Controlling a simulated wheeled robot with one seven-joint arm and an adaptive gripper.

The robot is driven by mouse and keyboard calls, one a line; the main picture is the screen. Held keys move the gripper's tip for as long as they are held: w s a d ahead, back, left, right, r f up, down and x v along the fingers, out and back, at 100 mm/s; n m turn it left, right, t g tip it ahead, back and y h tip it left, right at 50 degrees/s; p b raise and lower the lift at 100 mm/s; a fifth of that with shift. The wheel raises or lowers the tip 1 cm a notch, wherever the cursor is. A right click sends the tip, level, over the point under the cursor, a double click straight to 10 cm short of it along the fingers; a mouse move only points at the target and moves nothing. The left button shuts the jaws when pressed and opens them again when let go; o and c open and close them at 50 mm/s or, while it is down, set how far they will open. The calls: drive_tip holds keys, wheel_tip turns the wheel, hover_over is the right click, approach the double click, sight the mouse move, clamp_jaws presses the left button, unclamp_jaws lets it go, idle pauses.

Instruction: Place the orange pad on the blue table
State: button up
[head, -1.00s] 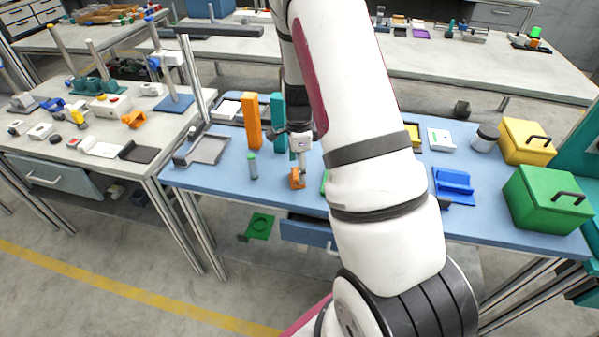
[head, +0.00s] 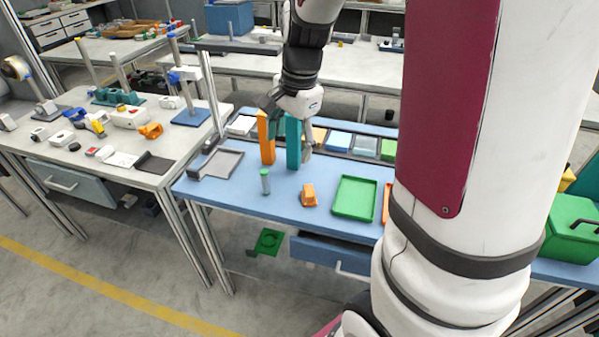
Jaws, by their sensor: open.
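On the blue table (head: 235,195), a small orange block-like piece (head: 309,196) lies near the front edge. A flat orange-tan pad (head: 319,135) shows in the row of coloured pads at the back of the table. I cannot tell for sure which one is the orange pad. My gripper (head: 305,150) is open and is over the back part of the table, beside the upright teal block (head: 293,142). It is apart from the small orange piece; its fingertips are partly hidden and I see nothing held.
An orange upright block (head: 265,138), a small green-grey cylinder (head: 265,182), a grey tray (head: 217,163) and a green tray (head: 355,198) stand on the blue table. A green box (head: 572,228) is at the right. My arm hides much of the table's right side.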

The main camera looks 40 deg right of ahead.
drive_tip(key=s+a+r+n+t, duration=0.1)
drive_tip(key=s+a+r+n, duration=0.4)
drive_tip(key=s+n, duration=0.3)
drive_tip(key=s+a+r+n+t, duration=0.2)
drive_tip(key=s+a+r+n, duration=0.2)
drive_tip(key=s+a+n, duration=0.2)
drive_tip(key=s+n, duration=0.2)
drive_tip(key=s, duration=0.2)
drive_tip(key=shift+s+a+r+h, duration=0.15)
drive_tip(key=shift+s+r+h, duration=0.05)
drive_tip(key=shift+r+h, duration=0.2)
